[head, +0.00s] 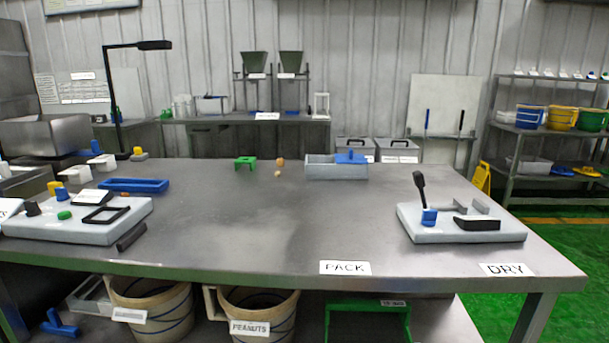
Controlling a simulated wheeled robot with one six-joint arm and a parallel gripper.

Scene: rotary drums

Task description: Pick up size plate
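No thing in the head view is labelled as the size plate, and I cannot tell for certain which one it is. Flat pieces lie on the pale board (75,230) at the left of the table: a black square frame (105,215) and a small white plate (92,196) behind it. A shallow blue tray (136,185) lies on the table behind that board. My gripper is not in view.
The steel table (240,215) is clear in the middle. A grey bin (336,170) with a blue piece and a green stand (245,162) are at its back. A pale board (462,230) with a black lever (420,190) is at right. Labelled buckets (258,312) stand below.

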